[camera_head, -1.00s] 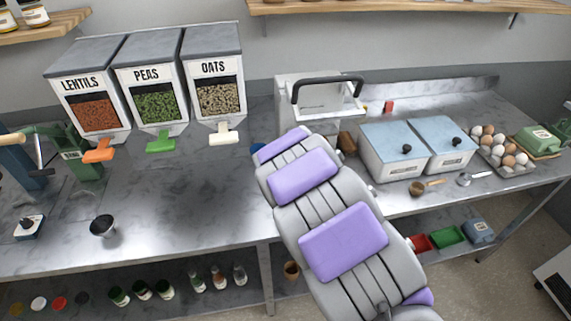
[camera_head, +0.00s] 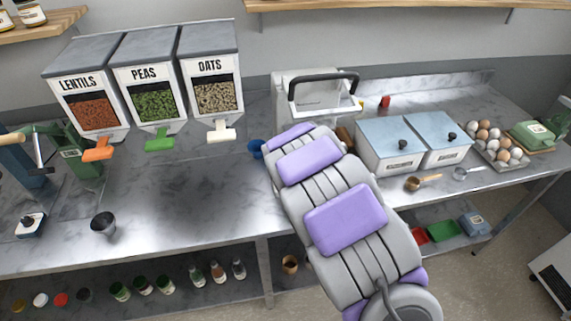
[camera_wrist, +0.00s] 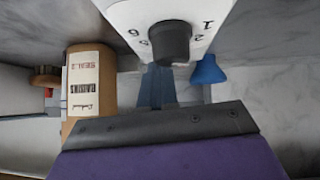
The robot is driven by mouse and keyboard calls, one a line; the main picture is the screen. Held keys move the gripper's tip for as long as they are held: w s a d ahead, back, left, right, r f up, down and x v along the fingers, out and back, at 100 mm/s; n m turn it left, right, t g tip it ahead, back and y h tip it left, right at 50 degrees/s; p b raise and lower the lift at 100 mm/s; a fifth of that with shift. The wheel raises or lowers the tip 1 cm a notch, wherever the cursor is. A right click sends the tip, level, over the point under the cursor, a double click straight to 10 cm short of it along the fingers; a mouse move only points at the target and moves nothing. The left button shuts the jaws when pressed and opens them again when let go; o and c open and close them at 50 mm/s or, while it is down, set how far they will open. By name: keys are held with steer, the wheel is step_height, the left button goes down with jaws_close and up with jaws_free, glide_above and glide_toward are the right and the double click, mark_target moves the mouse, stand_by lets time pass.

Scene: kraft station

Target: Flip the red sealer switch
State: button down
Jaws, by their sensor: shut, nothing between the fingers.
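The sealer appears to be the white machine (camera_head: 318,97) with a black handle at the back of the counter. In the wrist view a white panel (camera_wrist: 205,14) with a dark numbered dial (camera_wrist: 170,42) fills the top middle, close ahead of my gripper (camera_wrist: 157,84). The gripper is shut and empty, its narrow fingers pointing at the panel just below the dial. In the head view my arm hides the gripper and the machine's lower front. I cannot clearly make out a red switch on the machine.
A blue funnel-shaped thing (camera_wrist: 207,72) is right of my fingers; a labelled brown package (camera_wrist: 90,88) is left. A small red object (camera_head: 385,101) stands behind the lidded bins (camera_head: 390,146). Dispensers (camera_head: 147,85) stand left.

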steer(key=shift+a, duration=0.15)
steer(key=shift+s+a+r, duration=0.1)
steer(key=shift+s+a, duration=0.1)
steer(key=shift+a, duration=0.65)
steer(key=shift+d, duration=0.1)
steer(key=shift+r, duration=0.3)
steer(key=r+p, duration=0.2)
steer(key=r, duration=0.1)
steer(key=shift+a+r+p, duration=0.35)
steer(key=shift+r+p, duration=0.05)
steer(key=a+p+v, duration=0.1)
steer(key=v, duration=0.8)
steer(key=shift+s+d, duration=0.2)
steer(key=shift+s, duration=0.3)
